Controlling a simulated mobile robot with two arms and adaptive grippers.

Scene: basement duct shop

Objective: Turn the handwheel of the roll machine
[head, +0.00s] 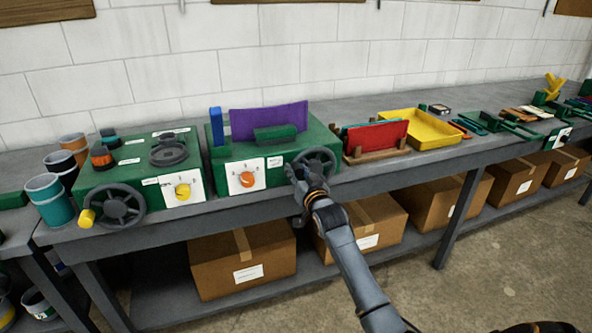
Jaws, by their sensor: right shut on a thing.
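A green machine (215,128) with a purple sheet standing on top is on the bench, left of centre. A dark grey handwheel (329,158) is on the right part of its front. My right gripper (297,172) is at the left side of this wheel and is shut on its rim. The gripper and wrist cover part of the rim, and the fingertips are small and dark. A second green machine (128,152) to the left has its own dark handwheel (111,205) with a yellow knob, apart from my gripper. My left gripper is not in view.
White panels with a yellow dial (183,191) and an orange dial (247,179) are on the machine fronts. A rack with red sheet (377,136) and a yellow tray (432,132) stand to the right. Cardboard boxes (222,274) fill the lower shelf. Cups stand at left.

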